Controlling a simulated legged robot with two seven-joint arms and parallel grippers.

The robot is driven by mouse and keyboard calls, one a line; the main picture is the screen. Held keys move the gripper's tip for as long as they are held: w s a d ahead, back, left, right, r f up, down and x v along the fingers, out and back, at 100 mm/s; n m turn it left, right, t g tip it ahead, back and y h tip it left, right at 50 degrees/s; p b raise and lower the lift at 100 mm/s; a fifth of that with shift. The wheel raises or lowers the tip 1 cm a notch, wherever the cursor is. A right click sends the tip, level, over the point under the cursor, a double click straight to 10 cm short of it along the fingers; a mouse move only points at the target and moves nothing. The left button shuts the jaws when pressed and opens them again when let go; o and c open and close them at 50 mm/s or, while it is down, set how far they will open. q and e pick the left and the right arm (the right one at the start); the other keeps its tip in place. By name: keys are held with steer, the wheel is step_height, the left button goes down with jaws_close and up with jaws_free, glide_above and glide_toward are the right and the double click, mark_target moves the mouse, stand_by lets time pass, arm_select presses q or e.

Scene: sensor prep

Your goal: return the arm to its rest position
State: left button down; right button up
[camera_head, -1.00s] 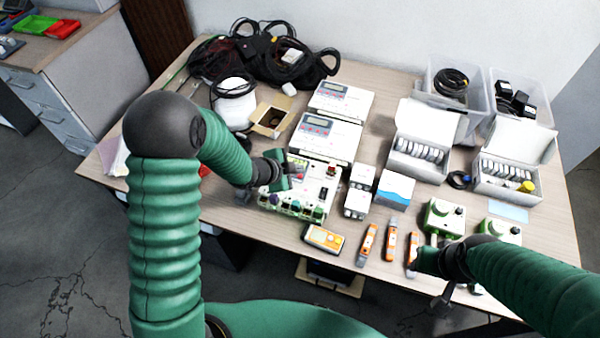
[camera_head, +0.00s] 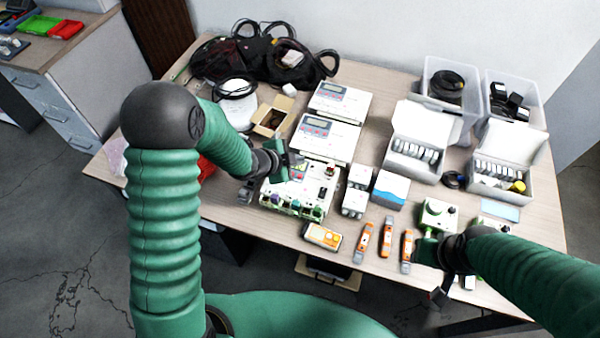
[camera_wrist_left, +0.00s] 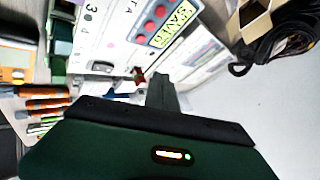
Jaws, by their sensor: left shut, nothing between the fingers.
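My left arm (camera_head: 165,230) comes in from the left, bent at its dark elbow. My left gripper (camera_head: 282,160) is shut and empty above the back left part of the white board (camera_head: 300,190) with coloured knobs. Whether it touches the board is hard to tell. The shut fingers also show in the left wrist view (camera_wrist_left: 161,92), with white devices beyond them. My right gripper (camera_head: 428,262) hangs at the table's front right, near an orange-and-grey tool (camera_head: 406,250) and a green device (camera_head: 437,215). Its fingers are too unclear to tell open from shut.
White display units (camera_head: 325,138), an open cardboard box (camera_head: 272,117) and a black cable pile (camera_head: 255,60) lie beyond the left gripper. Open white boxes (camera_head: 415,150) and clear bins (camera_head: 450,90) stand at the back right. A yellow meter (camera_head: 323,237) lies near the front edge.

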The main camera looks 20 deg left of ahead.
arm_select(q)
steer(key=shift+a, duration=0.1)
stand_by(0.5)
steer(key=s+a+r+n+g+y, duration=0.1)
steer(key=s+r+n+g+y, duration=0.1)
steer(key=s+n, duration=0.5)
steer(key=s+a+r+n+g+y, duration=0.1)
steer(key=s+n, duration=0.6)
steer(key=s, duration=0.7)
step_height(320, 180, up, 3)
steer(key=g+y, duration=0.1)
steer(key=g, duration=0.1)
steer(key=shift+s+a+g, duration=0.25)
steer(key=shift+a+g, duration=0.05)
steer(key=shift+a, duration=0.05)
steer(key=shift+w+d, duration=0.1)
steer(key=shift+d, duration=0.05)
